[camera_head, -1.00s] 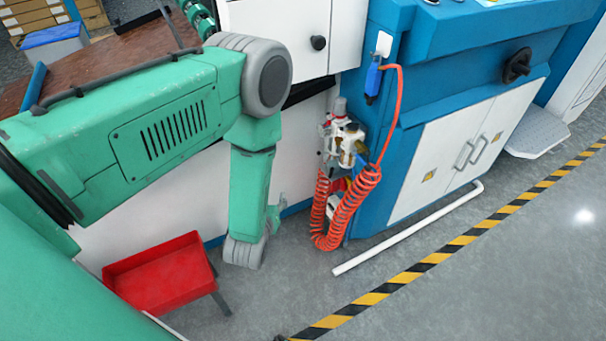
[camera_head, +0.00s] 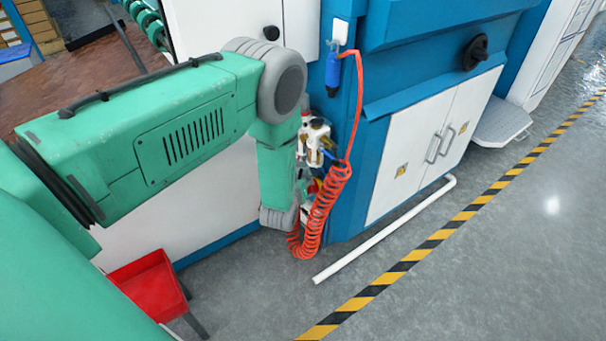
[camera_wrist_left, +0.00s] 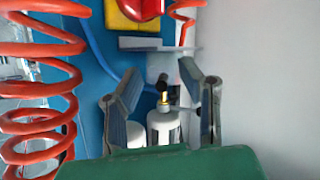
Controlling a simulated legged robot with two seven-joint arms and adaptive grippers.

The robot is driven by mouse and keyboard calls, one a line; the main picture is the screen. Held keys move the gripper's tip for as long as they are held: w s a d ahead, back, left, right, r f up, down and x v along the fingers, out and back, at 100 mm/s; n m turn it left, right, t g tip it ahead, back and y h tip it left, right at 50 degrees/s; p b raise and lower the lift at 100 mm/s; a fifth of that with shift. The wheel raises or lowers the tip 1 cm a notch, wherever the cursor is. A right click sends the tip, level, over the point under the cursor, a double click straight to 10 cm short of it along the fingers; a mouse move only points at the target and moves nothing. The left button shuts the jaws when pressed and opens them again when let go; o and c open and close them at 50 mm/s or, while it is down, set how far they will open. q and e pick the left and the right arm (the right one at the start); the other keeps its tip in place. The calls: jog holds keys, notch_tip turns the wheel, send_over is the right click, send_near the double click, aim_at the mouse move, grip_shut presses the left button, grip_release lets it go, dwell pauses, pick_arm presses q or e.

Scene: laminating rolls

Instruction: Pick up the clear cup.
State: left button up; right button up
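My left gripper (camera_wrist_left: 160,72) is open in the left wrist view, its two padded fingers apart. Between and beyond them are white cylindrical jars (camera_wrist_left: 163,127) with a dark and brass fitting on top, and a pale, translucent cup-like piece (camera_wrist_left: 159,68) below a grey plate. I cannot tell for sure which is the clear cup. Nothing is held. In the head view the white air-unit assembly (camera_head: 314,138) hangs on the blue machine's side, partly behind my green left arm, which hides the gripper. My right gripper is not in view.
A red coiled hose (camera_head: 322,212) hangs close beside the air unit and shows at left in the wrist view (camera_wrist_left: 40,85). The blue machine (camera_head: 360,185) and white cabinet (camera_head: 215,215) flank it. A red tray (camera_head: 152,287) stands low left. Grey floor (camera_head: 500,260) is clear at right.

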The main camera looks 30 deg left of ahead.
pick_arm(q)
jog(key=shift+w+a, duration=0.15)
jog(key=shift+w, duration=0.05)
grip_shut()
